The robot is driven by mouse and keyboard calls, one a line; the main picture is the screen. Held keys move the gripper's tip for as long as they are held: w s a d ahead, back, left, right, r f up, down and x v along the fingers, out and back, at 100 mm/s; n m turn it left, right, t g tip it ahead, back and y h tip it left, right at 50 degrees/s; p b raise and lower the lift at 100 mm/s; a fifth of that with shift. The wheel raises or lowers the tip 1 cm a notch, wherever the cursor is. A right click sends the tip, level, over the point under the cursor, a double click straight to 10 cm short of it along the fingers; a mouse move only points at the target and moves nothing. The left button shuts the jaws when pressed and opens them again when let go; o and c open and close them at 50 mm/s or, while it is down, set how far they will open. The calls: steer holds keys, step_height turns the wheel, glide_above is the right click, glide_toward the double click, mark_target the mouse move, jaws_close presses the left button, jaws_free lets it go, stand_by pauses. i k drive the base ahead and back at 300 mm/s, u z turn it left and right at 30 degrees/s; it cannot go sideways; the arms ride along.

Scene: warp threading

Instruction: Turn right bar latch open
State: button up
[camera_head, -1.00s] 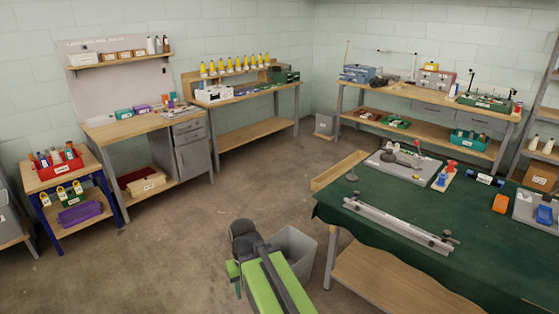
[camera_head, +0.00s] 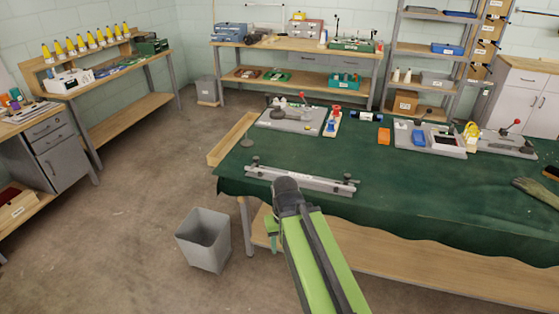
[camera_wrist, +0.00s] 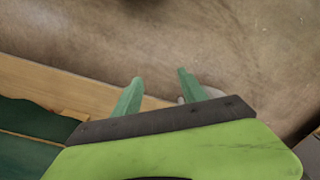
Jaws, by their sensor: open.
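A long grey metal bar (camera_head: 300,178) lies along the near edge of the green-covered table in the head view. A small dark latch knob (camera_head: 348,179) stands at its right end, and a similar left latch (camera_head: 254,161) at its left end. My green arm reaches up in front of the bar's middle and covers part of it. My gripper (camera_wrist: 160,77) shows in the wrist view with its two green fingers apart and nothing between them. Its fingertips are not clear in the head view. No latch shows in the wrist view.
A grey bin (camera_head: 204,240) stands on the floor at left. The cloth right of the bar is clear up to a glove (camera_head: 537,190).

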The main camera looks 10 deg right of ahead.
mark_target(256, 160)
steer(key=z, duration=0.05)
steer(key=k, duration=1.3)
steer(key=u, duration=0.3)
steer(key=i, duration=0.55)
steer(key=u, duration=0.85)
steer(key=i, duration=1.3)
steer(key=z, duration=0.25)
